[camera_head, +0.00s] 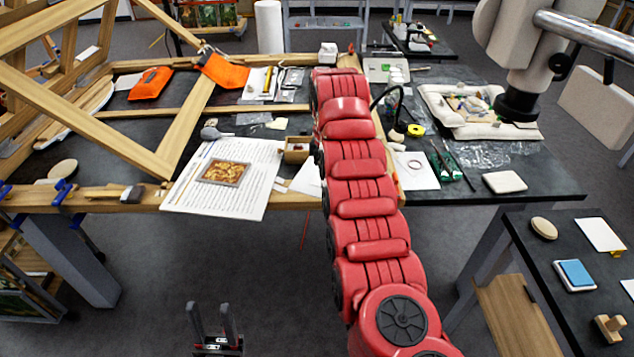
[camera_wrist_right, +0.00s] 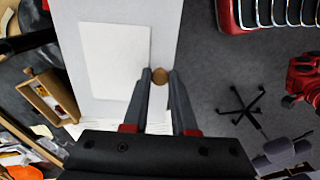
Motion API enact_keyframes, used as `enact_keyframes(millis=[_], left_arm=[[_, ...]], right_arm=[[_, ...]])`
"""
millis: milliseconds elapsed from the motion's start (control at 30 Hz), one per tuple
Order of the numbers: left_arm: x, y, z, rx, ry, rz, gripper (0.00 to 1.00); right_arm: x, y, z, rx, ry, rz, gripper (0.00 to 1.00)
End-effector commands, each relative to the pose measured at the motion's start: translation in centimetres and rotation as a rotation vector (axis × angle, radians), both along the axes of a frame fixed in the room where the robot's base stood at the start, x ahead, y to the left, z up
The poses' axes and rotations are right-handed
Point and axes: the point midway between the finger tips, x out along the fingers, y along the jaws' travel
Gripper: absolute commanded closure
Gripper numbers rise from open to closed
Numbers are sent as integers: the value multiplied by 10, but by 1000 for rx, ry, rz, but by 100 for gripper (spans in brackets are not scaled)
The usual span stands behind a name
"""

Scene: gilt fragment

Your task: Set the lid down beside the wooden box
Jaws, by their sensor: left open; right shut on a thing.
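The small open wooden box (camera_head: 297,150) stands on the table between the printed sheet and the red segmented form, with something dark red inside. A wooden box (camera_wrist_right: 48,97) also shows at the left of the right wrist view. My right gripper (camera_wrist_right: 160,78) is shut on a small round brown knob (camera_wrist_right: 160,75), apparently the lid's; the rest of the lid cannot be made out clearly. That gripper does not show in the head view. My left gripper (camera_head: 215,318) is open and empty at the bottom of the head view, over the floor, away from the box.
A printed sheet (camera_head: 190,195) with a gilt fragment (camera_head: 223,172) lies left of the box. A red segmented form (camera_head: 360,190) covers the table's middle. An orange pouch (camera_head: 150,83) lies behind. A pale panel (camera_wrist_right: 115,60) fills much of the right wrist view.

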Motion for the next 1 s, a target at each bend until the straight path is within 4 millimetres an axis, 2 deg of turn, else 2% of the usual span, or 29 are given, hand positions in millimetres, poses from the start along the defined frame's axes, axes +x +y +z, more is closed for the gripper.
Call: enact_keyframes(millis=[400,600,1000], left_arm=[[0,0,0,0,0,0,50],[0,0,0,0,0,0,50],[0,0,0,0,0,0,50]], right_arm=[[-6,-93,3,2,-1,-844,100],[-8,-126,3,2,-1,-1150,100],[-9,-124,3,2,3,-1159,100]])
